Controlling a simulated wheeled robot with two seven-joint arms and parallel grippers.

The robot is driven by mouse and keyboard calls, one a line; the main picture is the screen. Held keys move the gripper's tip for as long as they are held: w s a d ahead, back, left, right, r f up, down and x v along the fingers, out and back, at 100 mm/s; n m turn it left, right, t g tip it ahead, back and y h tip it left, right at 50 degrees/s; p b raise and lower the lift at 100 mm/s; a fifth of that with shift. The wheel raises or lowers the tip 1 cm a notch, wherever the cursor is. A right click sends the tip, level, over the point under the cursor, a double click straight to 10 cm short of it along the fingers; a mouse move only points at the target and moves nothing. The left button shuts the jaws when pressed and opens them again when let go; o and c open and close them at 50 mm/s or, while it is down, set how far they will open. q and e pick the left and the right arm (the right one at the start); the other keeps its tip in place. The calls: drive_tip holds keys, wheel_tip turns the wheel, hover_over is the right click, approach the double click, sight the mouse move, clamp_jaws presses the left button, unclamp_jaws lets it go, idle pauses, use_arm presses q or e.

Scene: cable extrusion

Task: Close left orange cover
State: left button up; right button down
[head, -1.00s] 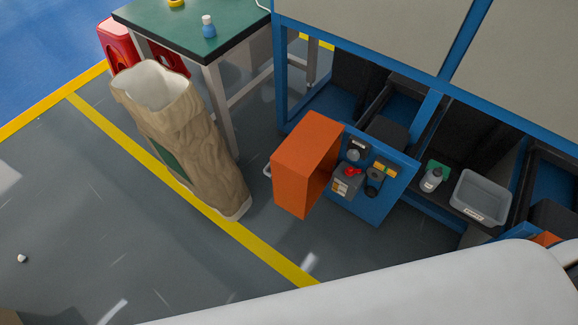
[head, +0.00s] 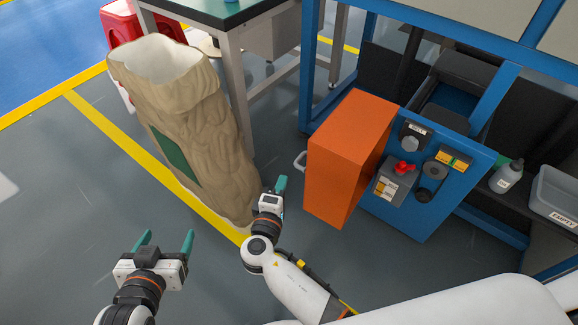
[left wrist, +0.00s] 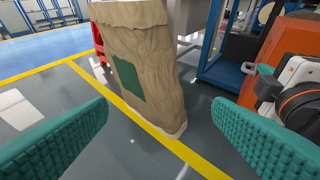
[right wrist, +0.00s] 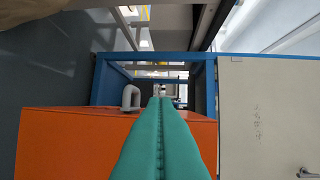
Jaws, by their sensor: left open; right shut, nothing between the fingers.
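The orange cover (head: 348,160) stands swung out from the blue machine panel (head: 428,190), with its grey handle (head: 300,161) on its left edge. In the right wrist view the cover (right wrist: 60,150) fills the lower part and its handle (right wrist: 130,97) is just left of the fingers. My right gripper (head: 277,186) is shut and empty, left of and below the cover in the head view. Its closed teal fingers (right wrist: 160,105) show in the right wrist view. My left gripper (head: 163,243) is open and empty over the floor, further left. Its fingers frame a large sack (left wrist: 135,65).
A tall brown sack (head: 190,120) stands left of the cover, near a green-topped table (head: 225,12). The panel carries a red knob (head: 404,167). A grey bin (head: 556,195) and a bottle (head: 506,177) sit right. Floor at lower left is clear.

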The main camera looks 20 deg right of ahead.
use_arm(q)
drive_tip(key=shift+w+d+r+t+h+b, duration=0.2)
drive_tip(key=shift+r+t, duration=0.35)
drive_tip(key=shift+r, duration=0.4)
drive_tip(key=shift+w+r+t+h+b, duration=0.2)
drive_tip(key=shift+r+t, duration=0.3)
drive_tip(key=shift+r, duration=0.5)
drive_tip(key=shift+w+d+r+t+h+b, duration=0.1)
drive_tip(key=shift+w+r+t+b, duration=0.2)
drive_tip(key=shift+r+t, duration=0.45)
use_arm(e)
drive_tip(key=w+d+r+t+h, duration=0.1)
drive_tip(key=w+d+r, duration=0.1)
drive_tip(key=w+d, duration=0.4)
drive_tip(key=shift+d+r, duration=0.3)
drive_tip(key=shift+d, duration=0.2)
use_arm(q)
drive_tip(key=shift+r, duration=0.2)
